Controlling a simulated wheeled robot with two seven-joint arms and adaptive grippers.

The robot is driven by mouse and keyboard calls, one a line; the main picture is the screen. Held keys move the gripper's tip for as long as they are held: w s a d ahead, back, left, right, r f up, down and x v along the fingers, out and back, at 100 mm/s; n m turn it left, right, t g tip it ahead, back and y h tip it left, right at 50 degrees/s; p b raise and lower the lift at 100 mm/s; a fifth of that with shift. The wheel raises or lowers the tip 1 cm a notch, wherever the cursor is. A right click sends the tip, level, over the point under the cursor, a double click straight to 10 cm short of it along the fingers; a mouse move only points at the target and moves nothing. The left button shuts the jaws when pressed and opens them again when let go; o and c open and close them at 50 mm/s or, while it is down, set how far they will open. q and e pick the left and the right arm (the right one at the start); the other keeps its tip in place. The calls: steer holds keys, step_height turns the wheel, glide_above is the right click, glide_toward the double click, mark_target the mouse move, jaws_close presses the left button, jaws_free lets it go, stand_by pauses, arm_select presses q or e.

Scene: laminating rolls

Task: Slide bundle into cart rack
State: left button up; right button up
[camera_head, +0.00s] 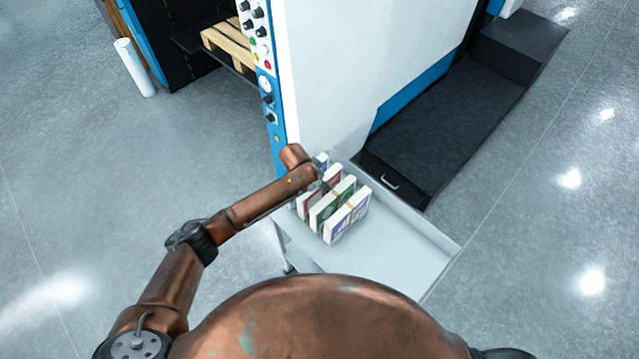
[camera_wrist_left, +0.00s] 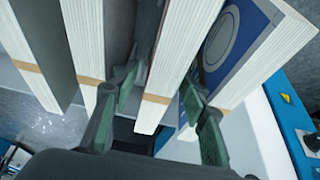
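Several bundles stand upright in a row at the far left end of the grey cart (camera_head: 405,262). They are white page blocks with coloured covers and brown bands; the nearest bundle (camera_head: 347,216) has a white and purple cover. My left gripper (camera_head: 324,185) reaches down among them from the left. In the left wrist view its green-padded fingers (camera_wrist_left: 160,98) stand apart on either side of one white bundle (camera_wrist_left: 170,65). A small gap shows by the left finger; contact at the right one is unclear. Any rack dividers are hidden. My right gripper is out of view.
A tall white and blue machine (camera_head: 372,70) with a knob panel stands right behind the cart. A black low unit (camera_head: 440,135) lies to its right. A white roll (camera_head: 134,68) stands at the far left. The near part of the cart top is bare.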

arm_select(q)
steer(key=shift+f, duration=0.1)
steer(key=v, duration=1.2)
stand_by(0.4)
